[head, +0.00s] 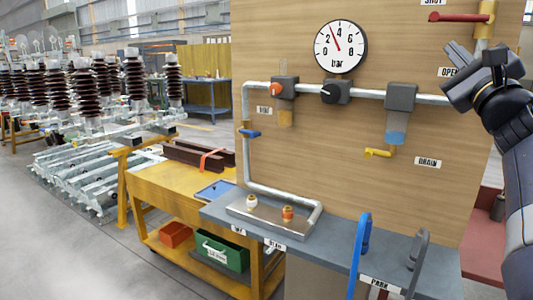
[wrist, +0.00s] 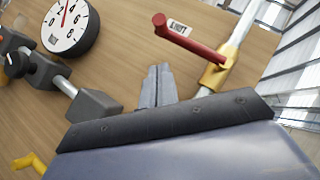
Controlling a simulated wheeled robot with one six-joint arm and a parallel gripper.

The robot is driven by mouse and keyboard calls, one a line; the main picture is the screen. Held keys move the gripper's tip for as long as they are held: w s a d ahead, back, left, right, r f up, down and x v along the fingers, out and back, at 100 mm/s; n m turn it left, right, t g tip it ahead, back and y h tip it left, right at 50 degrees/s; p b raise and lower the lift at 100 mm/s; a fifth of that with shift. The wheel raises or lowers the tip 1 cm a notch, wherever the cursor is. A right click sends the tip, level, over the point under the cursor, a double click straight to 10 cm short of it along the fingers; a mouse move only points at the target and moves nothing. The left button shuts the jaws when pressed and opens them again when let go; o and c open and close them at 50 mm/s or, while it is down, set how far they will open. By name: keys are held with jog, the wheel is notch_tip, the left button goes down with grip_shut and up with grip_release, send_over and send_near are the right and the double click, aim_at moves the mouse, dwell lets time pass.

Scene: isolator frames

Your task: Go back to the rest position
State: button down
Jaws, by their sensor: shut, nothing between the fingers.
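My gripper (head: 456,56) is raised at the upper right of the head view, in front of the wooden panel (head: 290,60). In the wrist view its two grey fingers (wrist: 157,82) are together with nothing between them. The red lever (head: 460,17) on its yellow valve is just above the gripper in the head view. In the wrist view the red lever (wrist: 190,42) is beyond the fingertips, apart from them. The OPEN label beside the gripper is partly covered.
A gauge (head: 341,46), a pipe with several grey blocks, and a yellow drain lever (head: 379,153) are on the panel. Below, the grey bench (head: 340,243) bears a metal tray (head: 275,229) and blue and grey upright handles. A yellow cart (head: 160,190) stands left.

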jog(key=s+f+m+h+b, duration=0.1)
jog(key=s+f+m+b, duration=0.1)
jog(key=s+f+b, duration=0.35)
jog(key=w+r+n+g+y+p, duration=0.1)
jog(key=w+r+n+p, duration=0.3)
jog(key=p, duration=0.8)
notch_tip(320, 180, up, 2)
jog(key=shift+w+d+r+n+g+y, duration=0.15)
jog(key=shift+w+n+g+y, duration=0.2)
jog(key=shift+w+y, duration=0.55)
jog(key=n+g+y+p, duration=0.1)
jog(key=n+p, duration=0.1)
jog(key=p, duration=0.3)
jog(key=s+d+f+n+g+h+p, duration=0.1)
jog(key=s+d+n+g+p, duration=0.2)
jog(key=p, duration=1.3)
jog(key=d+n+g, duration=0.3)
jog(key=n+g, duration=0.2)
jog(key=shift+s+d+f+h, duration=0.15)
jog(key=shift+s+f+h, duration=0.15)
jog(key=shift+s, duration=0.1)
